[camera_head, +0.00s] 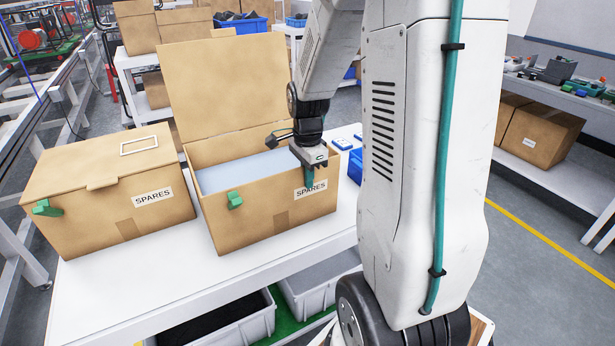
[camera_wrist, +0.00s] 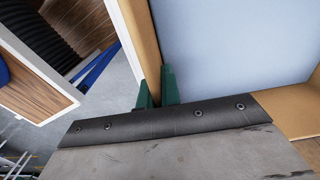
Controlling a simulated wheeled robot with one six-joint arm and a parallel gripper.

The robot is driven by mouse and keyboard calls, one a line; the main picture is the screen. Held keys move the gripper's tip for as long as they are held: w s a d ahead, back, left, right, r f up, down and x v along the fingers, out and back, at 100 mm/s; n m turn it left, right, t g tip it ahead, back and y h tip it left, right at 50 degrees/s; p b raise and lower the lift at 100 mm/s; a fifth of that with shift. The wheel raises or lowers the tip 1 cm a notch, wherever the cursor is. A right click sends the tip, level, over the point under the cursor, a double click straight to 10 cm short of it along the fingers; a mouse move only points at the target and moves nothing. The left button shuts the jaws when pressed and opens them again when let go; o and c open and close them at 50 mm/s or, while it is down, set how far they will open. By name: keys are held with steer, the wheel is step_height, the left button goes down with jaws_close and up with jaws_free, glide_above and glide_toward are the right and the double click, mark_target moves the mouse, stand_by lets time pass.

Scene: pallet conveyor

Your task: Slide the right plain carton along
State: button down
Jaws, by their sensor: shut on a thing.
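The right carton (camera_head: 240,222) stands on the white table with its lid raised at the back. Its inside is pale blue, and its front has a SPARES label and a green clip. My gripper (camera_head: 309,176) is at the right end of the carton's front wall, one green finger showing outside it. In the wrist view, the green fingers (camera_wrist: 158,90) sit on either side of the carton's wall (camera_wrist: 143,32), shut on it. The left carton (camera_head: 95,222) is closed, also with a SPARES label and a green clip, close beside the right one.
The white table (camera_head: 190,290) has bare room in front of the cartons. Small blue items (camera_head: 343,143) and a blue bin (camera_head: 355,166) lie to the right of the carton. Grey bins (camera_head: 320,290) stand below the table. Shelves with boxes stand behind.

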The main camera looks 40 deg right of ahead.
stand_by(0.8)
steer(key=shift+s+a, duration=0.25)
steer(key=shift+s, duration=0.9)
steer(key=c, duration=1.5)
jaws_free()
step_height(320, 180, up, 8)
steer(key=shift+f, duration=0.1)
